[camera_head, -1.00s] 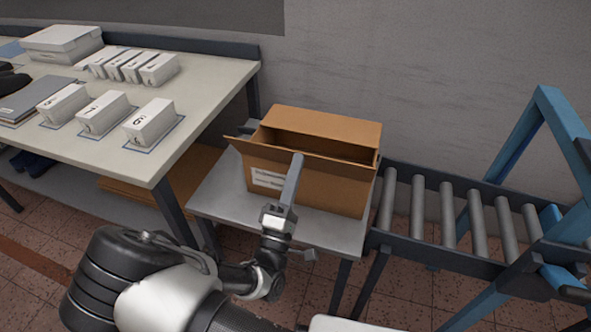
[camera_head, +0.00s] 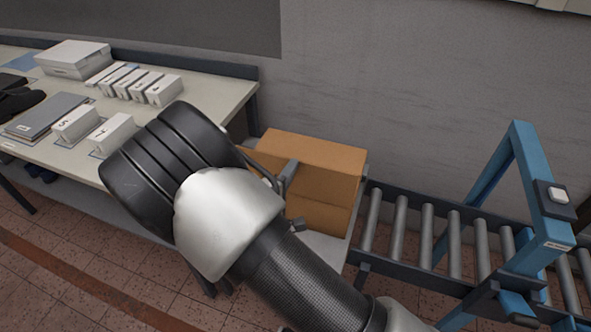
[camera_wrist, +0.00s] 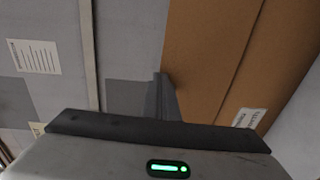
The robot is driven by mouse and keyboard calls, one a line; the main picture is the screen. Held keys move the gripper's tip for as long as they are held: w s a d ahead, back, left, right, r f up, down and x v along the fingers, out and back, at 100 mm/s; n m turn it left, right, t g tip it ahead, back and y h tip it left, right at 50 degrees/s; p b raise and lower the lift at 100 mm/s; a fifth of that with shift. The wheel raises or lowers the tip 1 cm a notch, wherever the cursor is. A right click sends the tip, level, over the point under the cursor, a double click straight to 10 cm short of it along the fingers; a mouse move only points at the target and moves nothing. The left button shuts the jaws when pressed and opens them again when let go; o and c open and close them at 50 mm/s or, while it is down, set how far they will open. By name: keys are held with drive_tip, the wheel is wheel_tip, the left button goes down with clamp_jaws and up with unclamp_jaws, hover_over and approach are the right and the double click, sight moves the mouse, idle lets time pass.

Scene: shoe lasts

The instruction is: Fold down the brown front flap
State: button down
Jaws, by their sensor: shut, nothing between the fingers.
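The brown cardboard box (camera_head: 322,212) stands on a small grey table, partly hidden behind my arm in the head view. A brown panel (camera_head: 318,148) shows across its top. A crease line crosses the side facing me; I cannot tell for certain where the front flap ends and the wall begins. My gripper (camera_head: 291,167) is at the left part of the box's front, mostly behind my arm. In the wrist view my shut, empty fingers (camera_wrist: 160,80) point past the edge of the brown cardboard (camera_wrist: 215,50); I cannot tell whether they touch it. A white label (camera_wrist: 248,118) shows on the cardboard.
A roller conveyor (camera_head: 425,235) with a blue frame (camera_head: 540,190) stands right of the box. A long table (camera_head: 30,145) with white numbered boxes (camera_head: 155,88) is at left. A grey wall is close behind the box.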

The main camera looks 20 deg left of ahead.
drive_tip(key=shift+w+d+f+g+y+b, duration=0.15)
drive_tip(key=shift+w+f+g, duration=1.3)
drive_tip(key=shift+w, duration=0.95)
drive_tip(key=shift+w+d+f+g+y+b, duration=0.1)
drive_tip(key=shift+w+d+f+g+b, duration=0.1)
drive_tip(key=shift+w+f+g, duration=1.35)
drive_tip(key=shift+w+d+f+g+y+b, duration=0.15)
drive_tip(key=shift+w+f+g, duration=0.6)
drive_tip(key=shift+w+g, duration=1.75)
drive_tip(key=shift+w+t, duration=0.7)
drive_tip(key=shift+w, duration=0.05)
